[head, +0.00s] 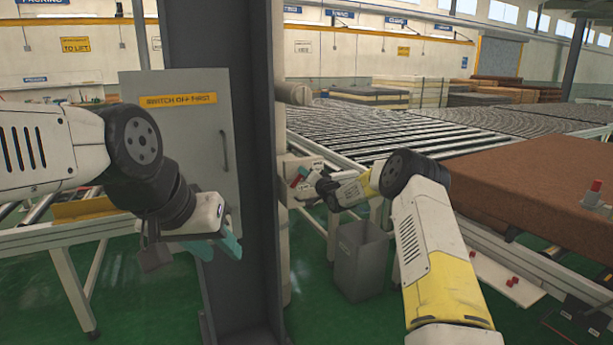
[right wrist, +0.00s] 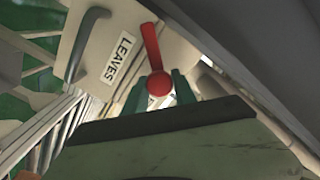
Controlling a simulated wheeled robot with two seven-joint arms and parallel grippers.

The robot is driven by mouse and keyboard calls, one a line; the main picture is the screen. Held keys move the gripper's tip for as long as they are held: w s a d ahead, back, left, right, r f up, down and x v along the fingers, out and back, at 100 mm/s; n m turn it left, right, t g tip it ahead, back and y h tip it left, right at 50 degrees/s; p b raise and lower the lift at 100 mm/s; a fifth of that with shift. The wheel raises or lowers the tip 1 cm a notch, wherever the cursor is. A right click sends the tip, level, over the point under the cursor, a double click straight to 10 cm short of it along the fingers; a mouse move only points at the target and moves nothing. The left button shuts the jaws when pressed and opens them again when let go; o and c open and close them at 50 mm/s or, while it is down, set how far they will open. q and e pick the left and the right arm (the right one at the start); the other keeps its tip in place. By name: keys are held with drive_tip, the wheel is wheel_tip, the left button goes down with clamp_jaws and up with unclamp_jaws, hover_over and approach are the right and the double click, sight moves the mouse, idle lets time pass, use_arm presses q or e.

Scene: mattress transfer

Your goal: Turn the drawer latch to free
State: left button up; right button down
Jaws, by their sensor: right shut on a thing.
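The red latch (right wrist: 154,50) has a lever with a round knob at its lower end. My right gripper (right wrist: 159,88) is shut on the red latch, with green fingertips on both sides of the knob. In the head view my right gripper (head: 308,186) is small, beside the dark pillar. My left gripper (head: 222,250) has its teal fingers apart and empty, in front of the grey cabinet and the pillar.
The dark pillar (head: 222,90) stands between my arms. A grey cabinet (head: 185,115) marked "SWITCH OFF FIRST" is at left. A grey bin (head: 360,265) stands on the floor below my right forearm. A roller conveyor (head: 400,125) and a brown mattress (head: 540,190) fill the right side.

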drive_tip(key=m, duration=0.4)
drive_tip(key=shift+d+f+m, duration=0.1)
drive_tip(key=shift+f+m, duration=0.05)
drive_tip(key=shift+m, duration=0.15)
drive_tip(key=m, duration=0.4)
drive_tip(key=shift+f+m, duration=0.1)
drive_tip(key=shift+m, duration=0.3)
drive_tip(key=c, duration=1)
unclamp_jaws()
drive_tip(key=shift+c, duration=0.2)
drive_tip(key=v, duration=0.7)
drive_tip(key=shift+s+d, duration=0.2)
drive_tip(key=shift+s, duration=0.1)
